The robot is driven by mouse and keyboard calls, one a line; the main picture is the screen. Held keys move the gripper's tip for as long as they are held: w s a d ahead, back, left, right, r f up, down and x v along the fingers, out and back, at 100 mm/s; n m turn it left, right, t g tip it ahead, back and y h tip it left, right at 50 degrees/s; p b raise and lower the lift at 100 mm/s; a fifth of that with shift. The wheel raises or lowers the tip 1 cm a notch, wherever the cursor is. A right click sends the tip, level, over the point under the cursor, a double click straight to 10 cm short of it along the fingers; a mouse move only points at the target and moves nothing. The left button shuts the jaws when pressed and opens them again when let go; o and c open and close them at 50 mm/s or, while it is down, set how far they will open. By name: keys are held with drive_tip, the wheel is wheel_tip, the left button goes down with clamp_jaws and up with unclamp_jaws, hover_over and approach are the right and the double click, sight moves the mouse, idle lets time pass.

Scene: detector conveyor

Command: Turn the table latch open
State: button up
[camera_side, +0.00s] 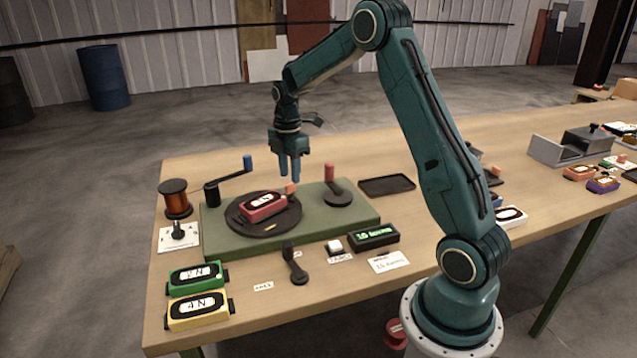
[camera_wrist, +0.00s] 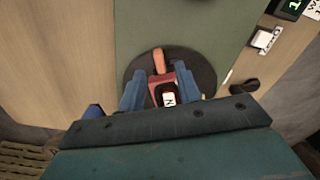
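My gripper (camera_side: 289,176) is open and empty, fingers pointing down above the back edge of a round dark turntable (camera_side: 250,225). In the wrist view, its blue fingers (camera_wrist: 159,78) stand apart, with a red detector (camera_wrist: 178,77) and an orange block (camera_wrist: 159,60) visible between them. The red detector (camera_side: 263,206) lies on the turntable; the orange block (camera_side: 291,188) is at its edge, just below the fingertips. A lever with a red handle (camera_side: 330,173) stands on the green base (camera_side: 355,221), right of the gripper. I cannot tell for certain which part is the table latch.
A blue-handled crank (camera_side: 232,173) stands at the left of the base. A black lever (camera_side: 296,268), a display box (camera_side: 374,237) and green and yellow detectors (camera_side: 197,276) are in front. A copper spool (camera_side: 175,198) is left; an empty black tray (camera_side: 386,186) is right.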

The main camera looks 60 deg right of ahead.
sight(290, 184)
drive_tip(key=shift+f, duration=1.55)
clamp_jaws()
